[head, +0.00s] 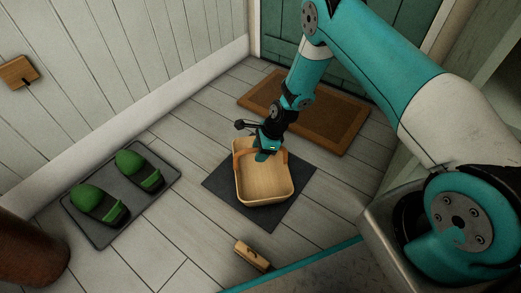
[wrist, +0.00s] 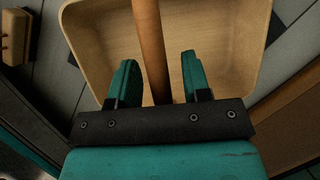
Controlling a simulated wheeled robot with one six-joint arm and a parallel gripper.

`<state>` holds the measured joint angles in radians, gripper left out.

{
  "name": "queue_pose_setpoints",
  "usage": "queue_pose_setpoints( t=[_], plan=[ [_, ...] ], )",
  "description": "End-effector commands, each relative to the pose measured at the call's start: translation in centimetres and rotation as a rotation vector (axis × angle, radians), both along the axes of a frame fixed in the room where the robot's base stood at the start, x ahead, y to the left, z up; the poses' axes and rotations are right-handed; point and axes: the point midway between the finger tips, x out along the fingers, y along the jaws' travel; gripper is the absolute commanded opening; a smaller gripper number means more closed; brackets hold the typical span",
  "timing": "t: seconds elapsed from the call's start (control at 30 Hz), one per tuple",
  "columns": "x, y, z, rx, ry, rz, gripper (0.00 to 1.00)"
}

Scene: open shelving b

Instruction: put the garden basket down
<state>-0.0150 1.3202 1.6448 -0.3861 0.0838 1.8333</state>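The garden basket (head: 264,184) is a light wooden tub with a brown handle. In the head view it appears to rest upright on a dark grey square mat (head: 223,187), and it is empty. My gripper (head: 263,155) is above its far side, at the handle. In the wrist view the basket (wrist: 217,50) lies below my gripper (wrist: 157,72). The handle (wrist: 150,40) runs between the two green fingers, which stand apart with a visible gap on the right side. Contact on the left side cannot be told.
A brown doormat (head: 343,136) lies behind, before a green door (head: 375,60). A grey tray (head: 165,178) with green clogs (head: 93,200) is at left. A wooden brush (head: 252,256) lies in front of the mat. Bare floor (head: 180,225) separates tray and mat.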

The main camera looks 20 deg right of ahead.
Motion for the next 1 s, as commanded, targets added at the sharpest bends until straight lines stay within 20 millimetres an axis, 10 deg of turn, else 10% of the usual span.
queue_pose_setpoints(
  t=[0.27, 1.0],
  plan=[
    [0.0, -0.2, 0.9, 0.000, -0.001, -0.001, 0.44],
    [-0.7, -4.1, 12.6, -0.003, -0.019, 0.042, 0.44]
  ],
)
